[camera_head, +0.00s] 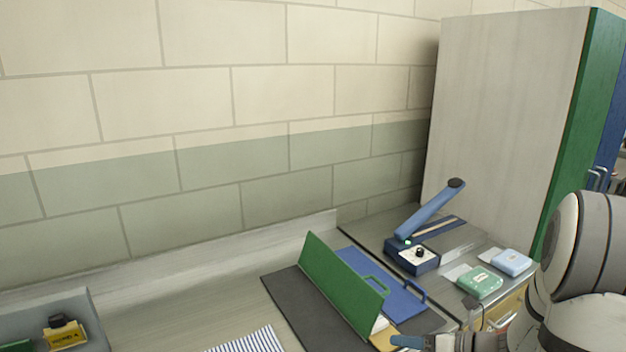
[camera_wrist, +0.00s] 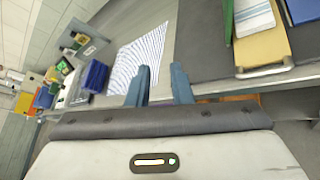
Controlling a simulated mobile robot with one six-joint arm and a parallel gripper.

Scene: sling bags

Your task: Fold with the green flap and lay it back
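The green flap (camera_head: 340,290) stands raised and tilted on the dark mat (camera_head: 285,293), with a green loop handle at its right edge. A blue panel (camera_head: 390,296) with a blue handle lies behind it. A yellow part (camera_head: 384,341) and something white show low at the flap's front. In the wrist view, the flap shows as a green strip (camera_wrist: 228,22) beside the yellow part (camera_wrist: 262,50). My gripper (camera_wrist: 158,72) is open and empty, its blue-grey fingers apart, left of the yellow part. In the head view, a blue fingertip (camera_head: 407,341) shows at the bottom edge.
A striped cloth (camera_head: 250,341) lies left of the mat. A blue lever tool (camera_head: 430,215) stands on the counter behind, with green (camera_head: 479,281) and light-blue (camera_head: 512,262) packs nearby. A grey bin (camera_head: 85,310) is at far left. A tall cabinet (camera_head: 505,110) stands at right.

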